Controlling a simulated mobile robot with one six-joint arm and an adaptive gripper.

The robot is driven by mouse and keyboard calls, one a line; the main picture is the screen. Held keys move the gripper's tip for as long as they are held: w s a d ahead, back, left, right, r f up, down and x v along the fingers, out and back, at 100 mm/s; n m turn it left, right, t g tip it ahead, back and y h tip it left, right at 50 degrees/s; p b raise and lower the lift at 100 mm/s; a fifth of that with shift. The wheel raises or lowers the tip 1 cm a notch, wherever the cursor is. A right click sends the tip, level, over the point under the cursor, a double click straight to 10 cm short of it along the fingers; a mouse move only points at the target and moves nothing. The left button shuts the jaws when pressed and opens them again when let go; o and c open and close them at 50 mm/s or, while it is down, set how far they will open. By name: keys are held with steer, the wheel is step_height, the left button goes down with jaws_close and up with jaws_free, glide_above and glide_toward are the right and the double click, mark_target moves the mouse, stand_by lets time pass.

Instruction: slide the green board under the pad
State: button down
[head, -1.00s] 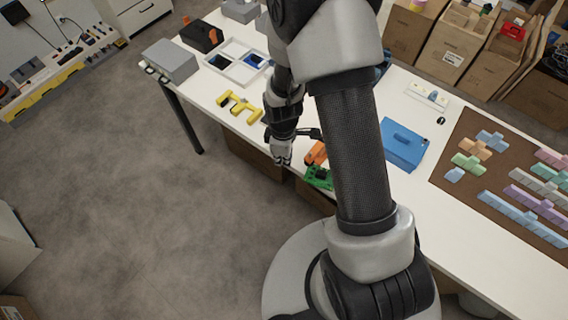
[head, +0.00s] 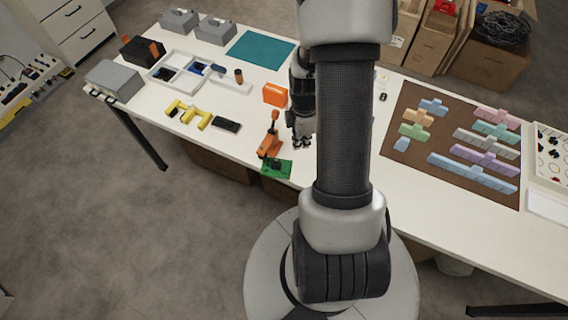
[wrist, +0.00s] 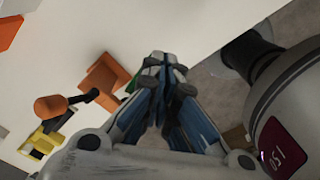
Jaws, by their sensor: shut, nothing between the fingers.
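The green board (head: 277,170) lies at the front edge of the white table, with a small dark part on it. It lies just in front of an orange clamp-like fixture (head: 268,146) with an upright knob, touching or close to it. I cannot make out a separate pad on the fixture. In the wrist view the fixture (wrist: 106,78) stands left of the fingers, and only a sliver of green (wrist: 131,84) shows beside them. My gripper (head: 302,145) is shut and empty, to the right of the fixture and the board, low by the table's front part.
An orange block (head: 275,94) stands behind the fixture. A black bar (head: 226,125) and a yellow part (head: 188,113) lie to the left. A brown mat (head: 397,148) with pastel blocks lies to the right. My arm hides the table between.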

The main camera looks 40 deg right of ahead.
mark_target(284, 166)
steer(key=f+b, duration=0.1)
steer(key=f, duration=0.2)
steer(key=f+b, duration=0.1)
steer(key=f, duration=0.3)
steer(key=f+b, duration=0.1)
steer(key=f, duration=0.2)
steer(key=shift+s+d+f+b, duration=0.25)
steer(key=shift+s+d+b, duration=0.1)
steer(key=a, duration=0.1)
steer(key=w+a, duration=0.1)
steer(key=a, duration=0.1)
steer(key=shift+w+r, duration=0.25)
steer(key=shift+w, duration=0.1)
steer(key=shift+w+a+b, duration=0.15)
steer(key=shift+a+b, duration=0.05)
steer(key=shift+b, duration=0.1)
steer(key=shift+a, duration=0.1)
steer(key=shift+w+a, duration=0.3)
steer(key=shift+a, duration=0.2)
steer(key=shift+w+a, duration=0.25)
steer(key=shift+a, duration=0.25)
steer(key=shift+d, duration=0.1)
